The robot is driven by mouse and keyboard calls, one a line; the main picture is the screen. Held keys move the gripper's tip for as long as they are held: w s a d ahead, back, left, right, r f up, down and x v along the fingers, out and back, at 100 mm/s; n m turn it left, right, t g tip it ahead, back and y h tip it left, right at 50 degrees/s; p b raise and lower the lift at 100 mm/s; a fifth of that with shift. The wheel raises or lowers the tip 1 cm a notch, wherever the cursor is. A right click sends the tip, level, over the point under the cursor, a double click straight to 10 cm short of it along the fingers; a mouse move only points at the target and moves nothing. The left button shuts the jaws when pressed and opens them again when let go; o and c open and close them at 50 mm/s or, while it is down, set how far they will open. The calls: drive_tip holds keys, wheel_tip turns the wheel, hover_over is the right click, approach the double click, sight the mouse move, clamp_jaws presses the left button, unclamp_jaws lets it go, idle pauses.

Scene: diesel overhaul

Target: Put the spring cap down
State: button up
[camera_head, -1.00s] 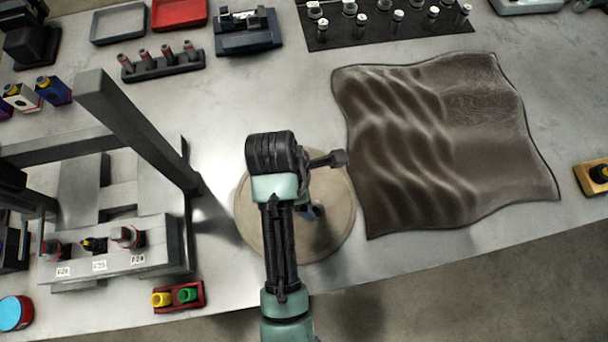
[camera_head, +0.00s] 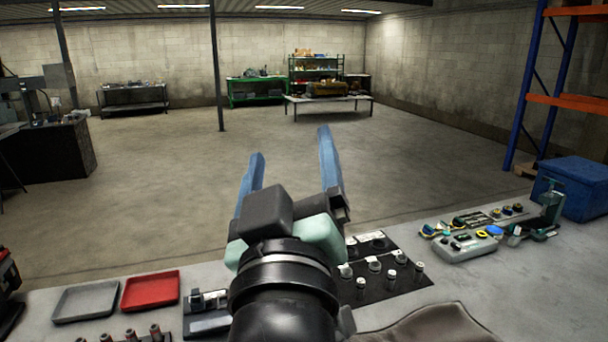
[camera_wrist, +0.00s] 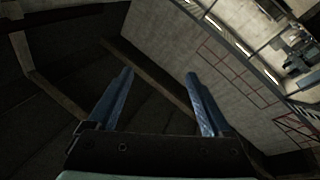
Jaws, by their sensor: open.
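My gripper (camera_head: 290,168) is raised above the bench and points out toward the room in the head view. Its two blue fingers stand wide apart with nothing between them. The fingers also show in the wrist view (camera_wrist: 160,75), again apart and empty, against the dark ceiling and a wall. I cannot make out a spring cap in either current view. The near part of the bench is outside the head view or behind my arm.
On the bench (camera_head: 60,338) are a grey tray (camera_head: 85,298), a red tray (camera_head: 150,290), a black mat (camera_head: 415,290) with several small parts, a brown cloth (camera_head: 435,328) and a blue bin (camera_head: 575,188). Open floor lies beyond, with a shelf rack (camera_head: 545,95) at right.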

drive_tip(key=s+d+r+m+t, duration=0.1)
drive_tip(key=s+r+m+t, duration=0.4)
drive_tip(key=s+r, duration=0.5)
wheel_tip(320, 180, up, 4)
drive_tip(key=shift+s+d+f+t, duration=0.15)
drive_tip(key=shift+s+d+t, duration=0.05)
drive_tip(key=shift+t, duration=0.3)
wheel_tip(320, 180, down, 5)
drive_tip(key=b, duration=0.4)
drive_tip(key=shift+w+b, duration=0.1)
drive_tip(key=shift+b, duration=0.3)
